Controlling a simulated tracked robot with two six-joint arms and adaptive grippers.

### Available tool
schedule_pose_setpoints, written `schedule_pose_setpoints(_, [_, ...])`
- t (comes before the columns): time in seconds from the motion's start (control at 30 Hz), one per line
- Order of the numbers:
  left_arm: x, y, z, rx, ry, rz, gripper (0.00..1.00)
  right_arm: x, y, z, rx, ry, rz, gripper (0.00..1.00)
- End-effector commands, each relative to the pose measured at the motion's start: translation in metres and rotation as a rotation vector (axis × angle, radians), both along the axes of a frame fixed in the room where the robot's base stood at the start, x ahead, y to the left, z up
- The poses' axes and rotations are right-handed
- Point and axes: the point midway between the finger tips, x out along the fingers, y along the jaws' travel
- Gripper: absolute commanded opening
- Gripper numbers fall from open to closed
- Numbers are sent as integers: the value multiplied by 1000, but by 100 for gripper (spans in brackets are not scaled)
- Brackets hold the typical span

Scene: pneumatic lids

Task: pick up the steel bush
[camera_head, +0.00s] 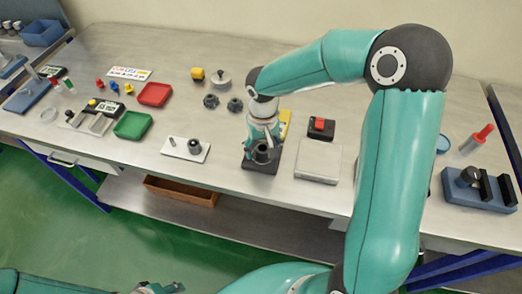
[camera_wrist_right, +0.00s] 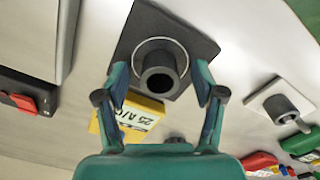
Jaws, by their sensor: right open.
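A dark hollow cylinder, which looks like the steel bush (camera_head: 262,155), stands upright on a dark square plate (camera_head: 248,165) near the front of the bench. In the right wrist view the bush (camera_wrist_right: 159,80) shows its open bore, with a thin pale ring around it on the plate (camera_wrist_right: 140,22). My right gripper (camera_head: 262,141) is above the bush, pointing down. In the right wrist view its open fingers lie on either side of the bush, with gaps showing. My left gripper (camera_head: 160,288) shows only in part at the bottom edge; its jaws are unclear.
A white plate (camera_head: 174,153) with a dark cylinder and a small pin lies left of the bush. A pale square block (camera_head: 318,162) and a dark box with a red top (camera_head: 320,127) stand to the right. A yellow box (camera_wrist_right: 140,118) is close by. Green and red trays (camera_head: 133,125) are further left.

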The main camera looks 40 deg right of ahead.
Motion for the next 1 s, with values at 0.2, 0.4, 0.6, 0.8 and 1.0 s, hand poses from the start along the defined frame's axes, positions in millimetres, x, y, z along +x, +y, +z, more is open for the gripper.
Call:
schedule_pose_setpoints(0.2, [0, 0, 0, 0, 0, 0, 40, 0, 0, 0, 0, 0, 0, 40])
schedule_pose_setpoints(0.4, [0, 0, 0, 0, 0, 0, 40, 0, 0, 1, 0, -1, 0, 7])
schedule_pose_setpoints(0.6, [0, 0, 0, 0, 0, 0, 40, 0, 0, 1, 0, -1, 0, 0])
schedule_pose_setpoints(0.8, [0, 0, 0, 0, 0, 0, 40, 1, 0, 4, -1, -3, 0, 0])
schedule_pose_setpoints(1.0, [0, 0, -2, 0, 0, 0, 40, 1, 0, 19, -1, -6, 0, 0])
